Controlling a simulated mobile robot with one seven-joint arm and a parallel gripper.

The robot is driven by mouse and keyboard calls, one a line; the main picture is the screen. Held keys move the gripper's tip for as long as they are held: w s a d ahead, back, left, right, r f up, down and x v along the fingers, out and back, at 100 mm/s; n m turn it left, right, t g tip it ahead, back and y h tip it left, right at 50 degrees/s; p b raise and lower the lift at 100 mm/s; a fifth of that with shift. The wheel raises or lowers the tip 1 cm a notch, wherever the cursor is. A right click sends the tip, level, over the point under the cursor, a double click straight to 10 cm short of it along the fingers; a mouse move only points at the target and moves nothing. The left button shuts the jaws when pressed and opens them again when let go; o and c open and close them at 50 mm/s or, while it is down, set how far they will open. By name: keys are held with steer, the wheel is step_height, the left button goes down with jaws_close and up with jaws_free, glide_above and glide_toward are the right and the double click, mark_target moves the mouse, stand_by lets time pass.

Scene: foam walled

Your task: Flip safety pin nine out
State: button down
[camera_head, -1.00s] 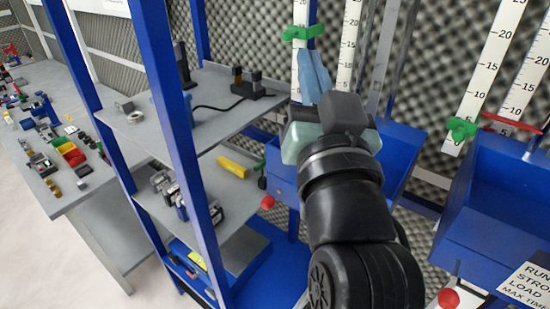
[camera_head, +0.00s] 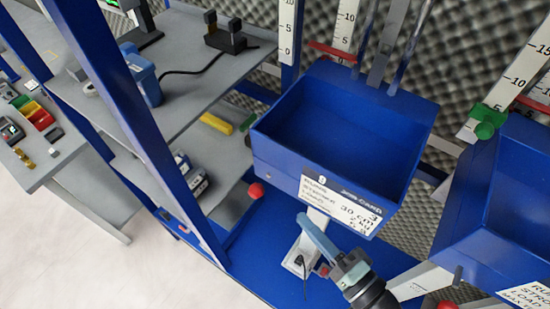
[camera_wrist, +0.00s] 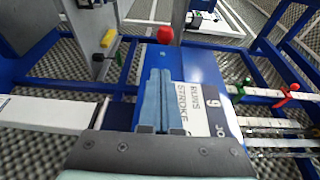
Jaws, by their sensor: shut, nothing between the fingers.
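The blue bin (camera_head: 345,125) carries a label (camera_head: 340,200) with a 9 and "JOB CARD". A red ball knob (camera_head: 256,190) sticks out at the bin's lower left edge; I take it for safety pin nine, but its shaft is hidden. The knob also shows in the wrist view (camera_wrist: 165,34), beyond my fingertips. My gripper (camera_head: 303,220) is below the bin's front, to the right of and below the knob. In the wrist view, its light-blue fingers (camera_wrist: 160,72) are shut and empty, apart from the knob, with the labelled bin front (camera_wrist: 208,108) beside them.
A shelf rack (camera_head: 185,85) with a blue post (camera_head: 125,110) stands left of the bin. A yellow block (camera_head: 217,123) lies on its shelf. A second blue bin (camera_head: 505,200) stands at the right. Scale rulers (camera_head: 288,30) rise behind. A blue base panel (camera_head: 265,240) lies below.

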steer(key=p+x, duration=0.4)
steer(key=x, duration=0.5)
steer(key=shift+a+r, duration=0.25)
stand_by(0.4)
